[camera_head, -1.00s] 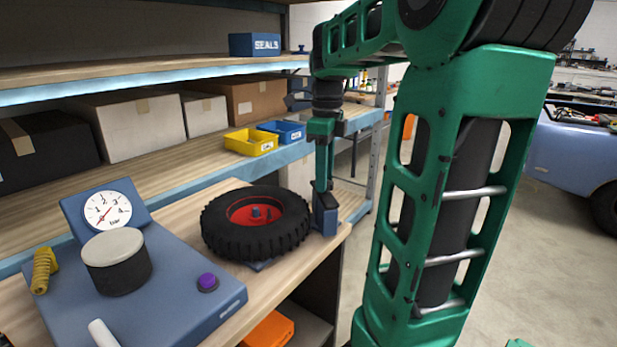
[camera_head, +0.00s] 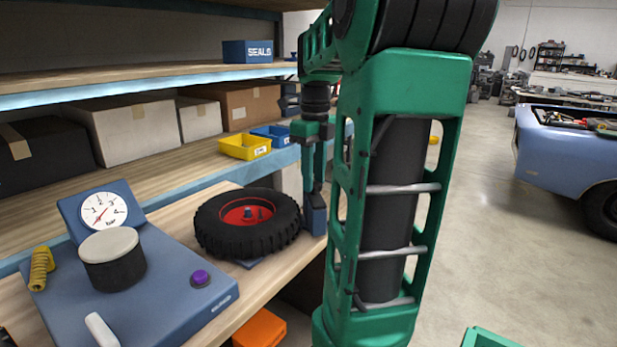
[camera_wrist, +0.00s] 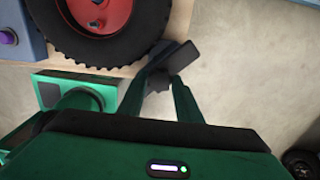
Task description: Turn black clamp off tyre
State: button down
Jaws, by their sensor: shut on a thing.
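The tyre (camera_head: 221,234), black with a red hub, lies flat on the wooden bench. In the wrist view the tyre (camera_wrist: 99,48) fills the upper left. My gripper (camera_head: 314,190) points down at the tyre's right side. In the wrist view my gripper (camera_wrist: 160,84) has both green fingers closed on a dark piece, the black clamp (camera_wrist: 180,62), right beside the tyre's edge. In the head view a dark blue block (camera_head: 315,216) shows below the fingers; I cannot tell whether it is part of the clamp. Whether the clamp touches the tyre is unclear.
A blue panel (camera_head: 170,315) with a gauge (camera_head: 103,210), a round canister (camera_head: 112,262) and a purple button (camera_head: 200,278) lies left of the tyre. Yellow (camera_head: 244,147) and blue bins stand on the shelf behind. Open floor (camera_head: 520,240) lies right.

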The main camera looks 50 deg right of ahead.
jog(key=shift+d, duration=0.1)
jog(key=c, duration=1.3)
grip_release()
notch_tip(320, 180, up, 10)
jog(key=shift+r, duration=0.25)
jog(key=shift+w, duration=0.1)
